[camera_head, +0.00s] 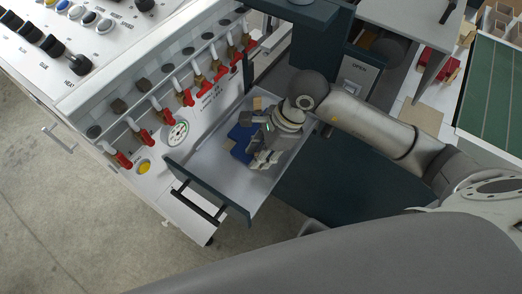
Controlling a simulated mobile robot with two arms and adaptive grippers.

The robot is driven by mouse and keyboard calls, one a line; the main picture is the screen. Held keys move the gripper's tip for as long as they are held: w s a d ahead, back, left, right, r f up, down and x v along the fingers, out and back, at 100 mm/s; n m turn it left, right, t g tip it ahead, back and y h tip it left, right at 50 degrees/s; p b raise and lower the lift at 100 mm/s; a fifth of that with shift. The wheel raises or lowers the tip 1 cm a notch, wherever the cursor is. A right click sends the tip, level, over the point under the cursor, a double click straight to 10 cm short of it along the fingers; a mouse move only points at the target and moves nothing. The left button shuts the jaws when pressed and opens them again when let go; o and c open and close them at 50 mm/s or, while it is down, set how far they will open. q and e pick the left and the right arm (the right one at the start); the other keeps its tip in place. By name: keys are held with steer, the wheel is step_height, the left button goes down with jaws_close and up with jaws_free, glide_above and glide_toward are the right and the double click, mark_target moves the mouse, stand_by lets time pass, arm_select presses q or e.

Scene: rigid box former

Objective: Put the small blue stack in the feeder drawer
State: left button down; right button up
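The feeder drawer (205,165) is pulled open, with a dark front panel and a black bar handle (199,203). Its light grey floor shows around my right gripper. The small blue stack (239,138) is inside the drawer, at the left side of my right gripper (262,160) and partly hidden by it. My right gripper reaches down into the drawer from the right, with its fingers close to the stack. I cannot tell whether the fingers touch or hold it. My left gripper is out of view.
A row of red-handled valves (186,97) lines the machine on the left. The floor (70,210) at lower left is clear.

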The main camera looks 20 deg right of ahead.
steer(key=shift+r, duration=0.15)
steer(key=shift+d+r, duration=0.15)
steer(key=shift+r, duration=0.1)
steer(key=b+v, duration=0.2)
steer(key=v, duration=0.9)
steer(key=shift+r, duration=0.2)
steer(key=shift+s+f, duration=0.1)
steer(key=shift+s, duration=0.05)
